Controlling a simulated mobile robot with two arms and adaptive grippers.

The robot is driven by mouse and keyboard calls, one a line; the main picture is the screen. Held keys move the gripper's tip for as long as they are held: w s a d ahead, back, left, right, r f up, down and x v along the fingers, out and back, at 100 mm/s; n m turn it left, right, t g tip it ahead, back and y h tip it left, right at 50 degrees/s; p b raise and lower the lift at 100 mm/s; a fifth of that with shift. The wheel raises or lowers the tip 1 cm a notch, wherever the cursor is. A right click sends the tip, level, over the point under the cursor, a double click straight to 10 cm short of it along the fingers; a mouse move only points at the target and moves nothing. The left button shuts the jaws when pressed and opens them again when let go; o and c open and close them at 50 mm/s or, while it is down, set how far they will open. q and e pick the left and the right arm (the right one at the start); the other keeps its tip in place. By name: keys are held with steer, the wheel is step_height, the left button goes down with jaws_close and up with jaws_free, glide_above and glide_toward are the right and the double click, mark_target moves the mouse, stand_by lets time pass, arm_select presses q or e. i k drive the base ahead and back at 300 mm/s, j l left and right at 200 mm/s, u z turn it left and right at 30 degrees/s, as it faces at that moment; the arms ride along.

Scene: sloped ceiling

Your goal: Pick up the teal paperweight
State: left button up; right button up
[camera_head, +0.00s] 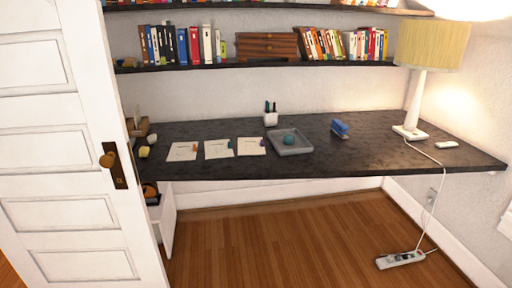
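The teal paperweight (289,139) is a small round object. Neither of my grippers shows in the head view.
The dark desk (365,160) holds several papers, a white pen holder (270,119), a blue stapler (340,128) and a lamp (413,110). A bookshelf (220,66) hangs above. A white door (75,150) stands at left. A power strip (400,260) with a cord lies on the otherwise clear floor.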

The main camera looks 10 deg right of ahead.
mark_target(289, 139)
steer(key=i+l, duration=0.45)
steer(key=l, duration=0.15)
steer(key=i+l, duration=0.4)
steer(key=l, duration=0.15)
steer(key=i+l, duration=0.45)
steer(key=l, duration=0.15)
steer(key=z, duration=0.05)
